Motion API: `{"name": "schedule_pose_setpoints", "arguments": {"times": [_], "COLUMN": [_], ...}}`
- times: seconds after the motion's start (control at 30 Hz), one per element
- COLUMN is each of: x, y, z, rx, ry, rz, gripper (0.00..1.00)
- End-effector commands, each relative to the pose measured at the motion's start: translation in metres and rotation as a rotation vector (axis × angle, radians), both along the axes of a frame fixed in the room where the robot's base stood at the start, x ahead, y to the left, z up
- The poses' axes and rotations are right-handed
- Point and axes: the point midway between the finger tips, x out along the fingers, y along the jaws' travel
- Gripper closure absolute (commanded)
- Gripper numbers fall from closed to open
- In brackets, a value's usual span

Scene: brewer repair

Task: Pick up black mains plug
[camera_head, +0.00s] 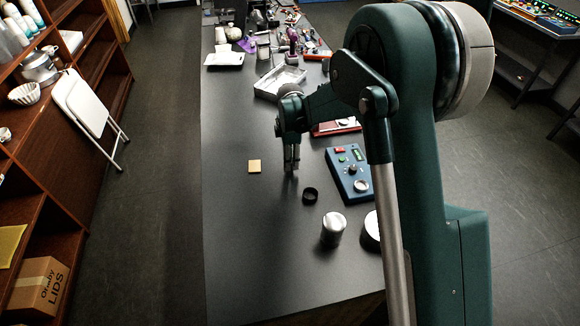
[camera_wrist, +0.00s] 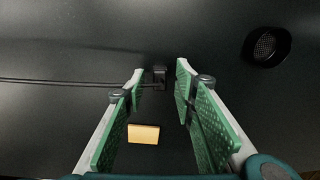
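The black mains plug (camera_wrist: 160,77) lies on the dark table in the wrist view, just beyond and between my fingertips. Its black cord (camera_wrist: 60,82) runs off to the left. The plug is hard to make out against the table in the head view. My gripper (camera_wrist: 158,88) is open, with green padded fingers apart on either side and nothing between them. In the head view my gripper (camera_head: 291,165) points down over the middle of the table.
A yellow block (camera_head: 254,166) lies left of my gripper. A black ring-shaped cup (camera_head: 310,195), a metal canister (camera_head: 333,230) and a blue control box (camera_head: 350,172) stand to the right and nearer. A metal tray (camera_head: 279,83) is behind. The table's left side is clear.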

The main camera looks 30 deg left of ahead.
Motion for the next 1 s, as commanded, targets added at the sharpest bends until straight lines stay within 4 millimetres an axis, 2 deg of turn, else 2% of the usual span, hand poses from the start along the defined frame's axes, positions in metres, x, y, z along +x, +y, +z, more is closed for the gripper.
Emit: {"name": "schedule_pose_setpoints", "arguments": {"times": [0.03,0.2,0.67,0.87,1.0], "x": [0.000,0.000,0.000,0.000,0.000], "y": [0.000,0.000,0.000,0.000,0.000], "z": [0.000,0.000,0.005,0.023,0.042], "rx": [0.000,0.000,0.000,0.000,0.000], "ry": [0.000,0.000,0.000,0.000,0.000], "rz": [0.000,0.000,0.000,0.000,0.000], "gripper": [0.79,1.00,1.00,1.00,1.00]}}
